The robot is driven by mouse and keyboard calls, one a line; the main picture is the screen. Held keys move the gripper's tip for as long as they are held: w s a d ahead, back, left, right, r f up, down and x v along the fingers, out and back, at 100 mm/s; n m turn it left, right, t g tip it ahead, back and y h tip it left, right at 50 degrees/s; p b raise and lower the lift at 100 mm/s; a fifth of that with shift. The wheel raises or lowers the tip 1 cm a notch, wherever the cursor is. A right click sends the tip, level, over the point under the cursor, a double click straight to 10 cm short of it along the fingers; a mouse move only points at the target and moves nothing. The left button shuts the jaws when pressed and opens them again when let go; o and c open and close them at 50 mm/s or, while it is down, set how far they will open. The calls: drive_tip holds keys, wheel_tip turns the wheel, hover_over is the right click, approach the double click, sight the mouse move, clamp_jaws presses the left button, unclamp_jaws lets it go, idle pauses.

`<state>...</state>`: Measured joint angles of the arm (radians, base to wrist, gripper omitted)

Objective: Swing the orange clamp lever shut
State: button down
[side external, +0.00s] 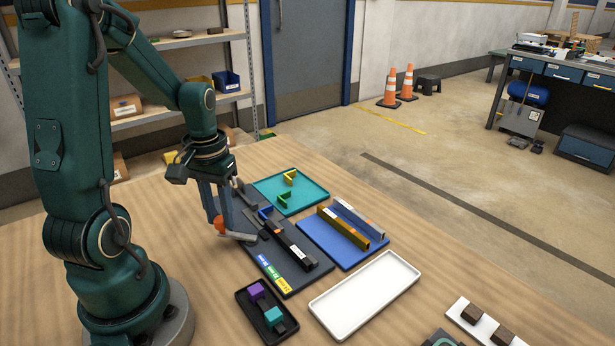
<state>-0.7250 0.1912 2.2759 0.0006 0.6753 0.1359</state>
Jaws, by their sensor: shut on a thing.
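The orange clamp lever (220,225) is at the left edge of a dark fixture board (258,250). Its orange end shows at my fingertips, and a grey bar runs from it to the right toward the board. My gripper (221,218) points down and is shut on the lever's orange end. The fingers hide part of the lever. A long black bar with a white label (290,245) lies on the board. A small blue bracket (266,212) is near its far end.
Bare wood lies left of the lever.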

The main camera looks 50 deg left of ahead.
drive_tip(key=shift+d, duration=0.1)
idle(0.6)
drive_tip(key=n, duration=0.1)
drive_tip(key=s+d+n, duration=0.1)
drive_tip(key=n, duration=0.2)
drive_tip(key=shift+s+d+n, duration=0.15)
drive_tip(key=shift+d+n, duration=0.15)
drive_tip(key=shift+d, duration=0.05)
drive_tip(key=d+n, duration=0.1)
drive_tip(key=n, duration=0.2)
drive_tip(key=d+n, duration=0.1)
drive_tip(key=n, duration=0.1)
drive_tip(key=shift+s+d, duration=0.3)
drive_tip(key=n, duration=0.1)
drive_tip(key=d+n, duration=0.1)
drive_tip(key=n, duration=0.1)
drive_tip(key=d+n, duration=0.1)
drive_tip(key=n, duration=0.1)
drive_tip(key=shift+w+d, duration=0.15)
drive_tip(key=shift+w, duration=0.1)
drive_tip(key=shift+w+d+n, duration=0.35)
drive_tip(key=shift+d+n, duration=0.1)
drive_tip(key=shift+n, duration=0.65)
drive_tip(key=shift+w+d+n, duration=0.3)
drive_tip(key=shift+d+n, duration=0.15)
drive_tip(key=shift+n, duration=0.65)
drive_tip(key=c, duration=0.6)
unclamp_jaws()
